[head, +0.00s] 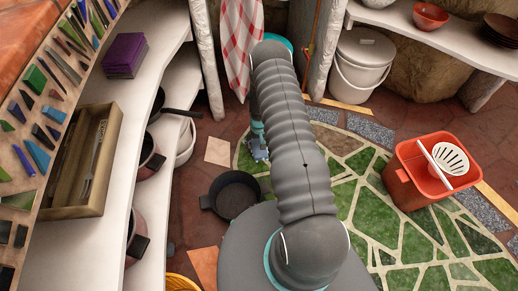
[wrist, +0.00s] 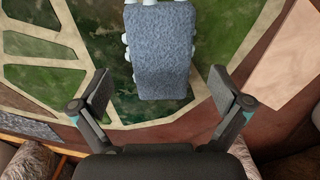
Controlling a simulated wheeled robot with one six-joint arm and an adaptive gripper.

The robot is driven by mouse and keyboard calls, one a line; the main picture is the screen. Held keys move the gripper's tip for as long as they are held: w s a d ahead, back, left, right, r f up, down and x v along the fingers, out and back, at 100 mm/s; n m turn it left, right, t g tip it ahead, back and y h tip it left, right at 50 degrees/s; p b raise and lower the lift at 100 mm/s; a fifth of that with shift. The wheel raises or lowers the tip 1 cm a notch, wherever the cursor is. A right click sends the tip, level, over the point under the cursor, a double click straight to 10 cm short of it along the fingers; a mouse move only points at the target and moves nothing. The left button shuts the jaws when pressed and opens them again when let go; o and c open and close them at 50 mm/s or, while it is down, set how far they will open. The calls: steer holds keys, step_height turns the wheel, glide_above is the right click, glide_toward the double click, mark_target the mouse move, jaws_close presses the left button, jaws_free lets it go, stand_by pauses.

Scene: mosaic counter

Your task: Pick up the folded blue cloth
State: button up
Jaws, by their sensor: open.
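In the wrist view, a blue-grey, rough-textured slab (wrist: 160,60), which looks like the folded blue cloth, lies ahead of my gripper. White rounded ends show along its top and side edges; I cannot tell what they belong to. My gripper (wrist: 160,75) is open, with one finger on each side of the slab's lower part in the picture. Clear gaps show between the slab and both fingers. I cannot tell how far the slab is in depth. In the head view my arm covers most of that area, and only a small pale-blue part (head: 257,148) shows beside it.
The green mosaic floor (head: 388,215) is open to the right, with a red bucket (head: 412,182) on it. A black pan (head: 235,192) stands left of my arm. White shelves (head: 150,110) hold a purple folded stack (head: 125,54). A checked cloth (head: 241,38) and a white bin (head: 362,68) are behind.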

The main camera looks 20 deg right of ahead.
steer(key=shift+w+f, duration=0.1)
steer(key=shift+f, duration=1.5)
steer(key=c, duration=1.3)
steer(key=shift+r, duration=0.15)
steer(key=shift+r, duration=0.6)
step_height(320, 180, up, 3)
steer(key=s+d+r, duration=0.1)
steer(key=d+r, duration=0.1)
steer(key=d, duration=0.1)
steer(key=s+d+r, duration=0.2)
steer(key=d, duration=0.2)
steer(key=s+d+r, duration=0.1)
steer(key=d+r, duration=0.1)
steer(key=d, duration=0.1)
steer(key=shift+s+d+r, duration=0.25)
steer(key=shift+s+d, duration=0.05)
steer(key=shift+s, duration=0.1)
